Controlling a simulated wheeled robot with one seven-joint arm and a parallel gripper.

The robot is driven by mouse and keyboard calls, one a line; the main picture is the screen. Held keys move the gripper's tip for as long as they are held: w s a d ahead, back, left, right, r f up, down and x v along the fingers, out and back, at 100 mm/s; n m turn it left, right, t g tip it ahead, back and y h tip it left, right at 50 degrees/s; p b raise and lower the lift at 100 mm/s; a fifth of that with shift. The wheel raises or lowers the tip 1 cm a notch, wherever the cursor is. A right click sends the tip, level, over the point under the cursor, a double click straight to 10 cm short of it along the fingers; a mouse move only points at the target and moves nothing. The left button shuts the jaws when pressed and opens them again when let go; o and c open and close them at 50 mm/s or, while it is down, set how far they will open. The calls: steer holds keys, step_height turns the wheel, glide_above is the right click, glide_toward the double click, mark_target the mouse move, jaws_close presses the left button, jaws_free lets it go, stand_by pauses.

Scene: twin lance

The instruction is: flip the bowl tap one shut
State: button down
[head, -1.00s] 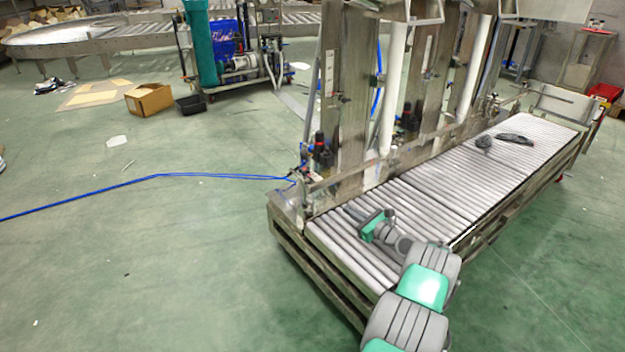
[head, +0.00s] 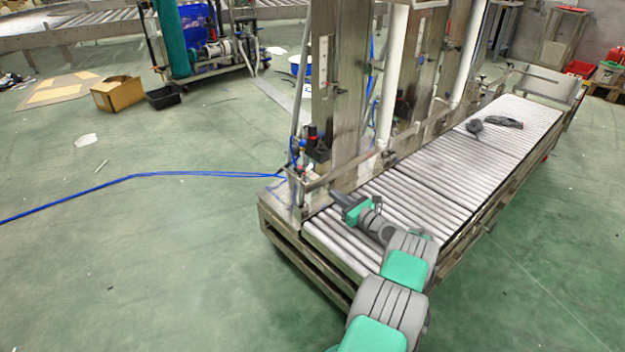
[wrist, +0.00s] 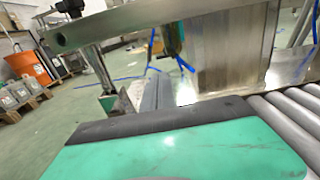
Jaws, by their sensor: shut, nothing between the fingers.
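The air filter and regulator unit (head: 313,148) with a dark body and red top is mounted on the left end of the steel machine, beside the first post. Its bowl tap is too small to make out, so I cannot tell its position. My gripper (head: 337,198) is shut and empty, low over the left end of the rollers, right of and below the unit. In the wrist view my shut gripper fingers (wrist: 157,94) point toward the steel frame. A dark fitting (wrist: 72,8) shows above the rail there; I cannot tell whether it is the unit.
A steel rail (wrist: 150,24) crosses above my fingers in the wrist view. The roller conveyor (head: 440,170) runs under my arm, with dark items (head: 495,123) farther along. A steel post (head: 340,90) stands behind my gripper. A blue hose (head: 200,174) crosses otherwise open floor.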

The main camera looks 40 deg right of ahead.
steer(key=w+b, duration=0.2)
steer(key=w, duration=0.2)
steer(key=w+b, duration=0.1)
steer(key=w, duration=0.2)
steer(key=w+b, duration=0.2)
steer(key=w, duration=0.2)
steer(key=shift+w+a+f+b, duration=0.2)
steer(key=shift+w+f+b, duration=0.1)
steer(key=shift+w+f, duration=0.05)
steer(key=shift+w+r, duration=0.35)
steer(key=shift+w, duration=0.15)
